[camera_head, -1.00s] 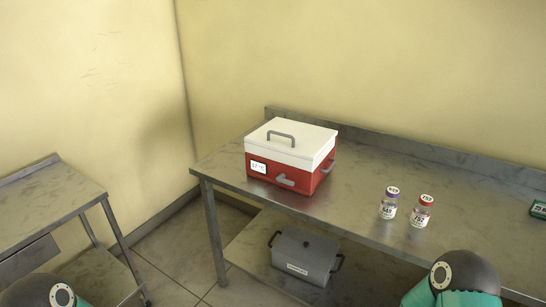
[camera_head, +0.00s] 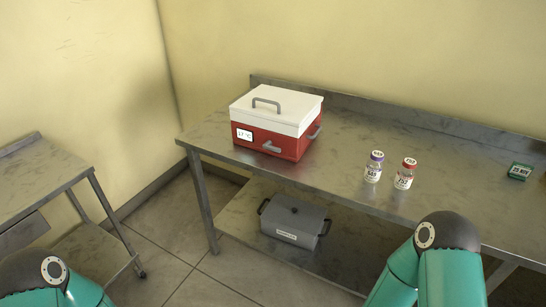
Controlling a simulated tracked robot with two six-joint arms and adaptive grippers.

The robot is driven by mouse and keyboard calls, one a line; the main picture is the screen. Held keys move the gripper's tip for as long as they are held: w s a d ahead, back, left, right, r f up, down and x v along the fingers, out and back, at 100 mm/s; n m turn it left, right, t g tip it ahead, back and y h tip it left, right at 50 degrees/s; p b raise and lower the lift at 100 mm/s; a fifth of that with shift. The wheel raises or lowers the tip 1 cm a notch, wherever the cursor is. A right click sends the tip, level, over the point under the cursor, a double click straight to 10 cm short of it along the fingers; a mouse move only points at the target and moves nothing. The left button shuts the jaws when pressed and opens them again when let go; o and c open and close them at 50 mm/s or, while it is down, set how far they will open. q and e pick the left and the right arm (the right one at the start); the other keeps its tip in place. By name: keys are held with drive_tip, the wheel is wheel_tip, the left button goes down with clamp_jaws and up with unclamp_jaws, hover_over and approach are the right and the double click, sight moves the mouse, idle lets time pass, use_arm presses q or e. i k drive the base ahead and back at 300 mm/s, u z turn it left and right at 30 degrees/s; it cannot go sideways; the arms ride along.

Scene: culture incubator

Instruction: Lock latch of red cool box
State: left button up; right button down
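The red cool box (camera_head: 290,146) stands upright on the left part of the steel table. Its white lid (camera_head: 277,109) is down on the red body and has a grey handle on top. A grey latch (camera_head: 271,147) sticks out from the front face, to the right of a small display (camera_head: 244,135). Another grey handle-like part (camera_head: 315,131) is on the box's right side. Only links of my two arms show at the bottom edge, left and right, well apart from the box. Neither gripper is in view.
Two vials, one purple-capped (camera_head: 374,167) and one red-capped (camera_head: 405,174), stand right of the box on the table (camera_head: 340,160). A green device (camera_head: 520,171) lies further right. A grey lidded container (camera_head: 294,223) sits on the lower shelf. A side table (camera_head: 45,185) stands at left.

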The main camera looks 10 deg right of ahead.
sight(268, 145)
drive_tip(key=k, duration=0.45)
drive_tip(key=u, duration=0.6)
drive_tip(key=i, duration=1.25)
drive_tip(key=z, duration=0.1)
